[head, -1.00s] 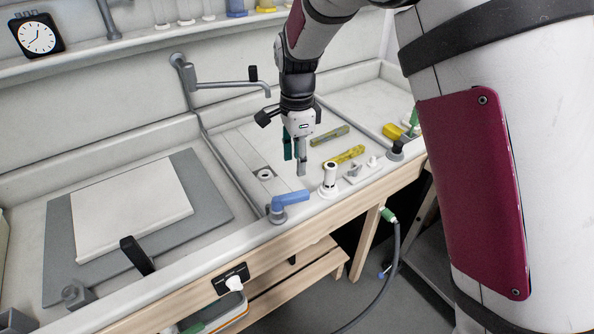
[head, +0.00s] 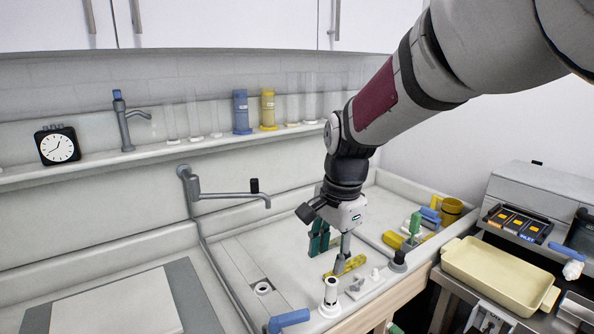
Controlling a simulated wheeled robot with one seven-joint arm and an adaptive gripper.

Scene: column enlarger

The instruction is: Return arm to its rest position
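My arm reaches in from the upper right of the head view. My gripper (head: 331,250) hangs fingers-down over the right part of the wet bench (head: 225,262). A teal finger part and a grey one show, with a narrow gap between them; I see nothing held there. A yellow tool (head: 350,265) lies on the bench behind the grey finger, partly hidden by it. I cannot tell whether the fingertips touch the bench.
A white upright cylinder (head: 331,292) and a blue lever (head: 290,320) stand at the bench's front edge. A grey swing spout (head: 235,196) is left of my gripper. A cream tray (head: 500,270) stands at right. A shelf with a clock (head: 57,146) runs behind.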

